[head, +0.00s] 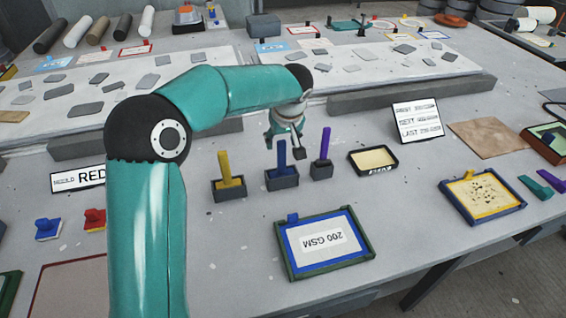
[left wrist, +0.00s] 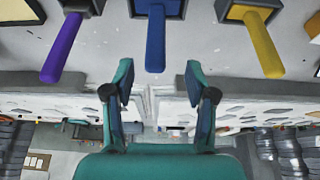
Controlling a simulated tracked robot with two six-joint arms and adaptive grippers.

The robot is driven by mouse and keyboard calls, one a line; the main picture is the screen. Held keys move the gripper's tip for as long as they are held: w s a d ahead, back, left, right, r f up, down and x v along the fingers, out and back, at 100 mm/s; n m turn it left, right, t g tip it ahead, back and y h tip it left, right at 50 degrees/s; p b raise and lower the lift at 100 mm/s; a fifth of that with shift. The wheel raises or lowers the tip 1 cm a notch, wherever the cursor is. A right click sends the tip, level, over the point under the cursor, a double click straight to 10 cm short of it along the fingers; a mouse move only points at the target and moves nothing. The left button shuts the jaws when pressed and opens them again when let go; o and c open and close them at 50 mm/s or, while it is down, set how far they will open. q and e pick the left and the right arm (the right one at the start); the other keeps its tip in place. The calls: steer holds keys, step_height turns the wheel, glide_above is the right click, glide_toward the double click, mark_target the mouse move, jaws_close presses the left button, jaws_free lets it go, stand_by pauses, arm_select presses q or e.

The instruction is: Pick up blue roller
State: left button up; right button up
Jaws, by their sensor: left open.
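The blue roller (head: 282,157) stands upright, handle up, in the middle of three dark grey holders on the table. In the left wrist view its blue handle (left wrist: 155,45) comes down from the top centre. My left gripper (head: 285,142) is right by the handle's top in the head view. In the left wrist view the gripper (left wrist: 157,78) is open and empty, one finger to each side of the handle's line. The handle's end shows near fingertip level; I cannot tell the exact gap. My right gripper is in neither view.
A yellow-handled tool (head: 229,165) and a purple-handled one (head: 324,146) stand in holders close on either side. A black tray (head: 374,162), a sign (head: 416,121) and a framed "200 GSM" panel (head: 345,262) are nearby. A grey bar (head: 412,96) lies behind.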

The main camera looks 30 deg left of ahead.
mark_target(282, 143)
arm_select(q)
steer(key=shift+w+a+f, duration=0.15)
steer(key=shift+w+f, duration=0.15)
steer(key=shift+f, duration=0.2)
steer(key=p+x, duration=0.2)
steer(key=x, duration=0.2)
steer(key=shift+w, duration=0.25)
steer(key=shift+a+f, duration=0.1)
steer(key=shift+f, duration=0.15)
jaws_close()
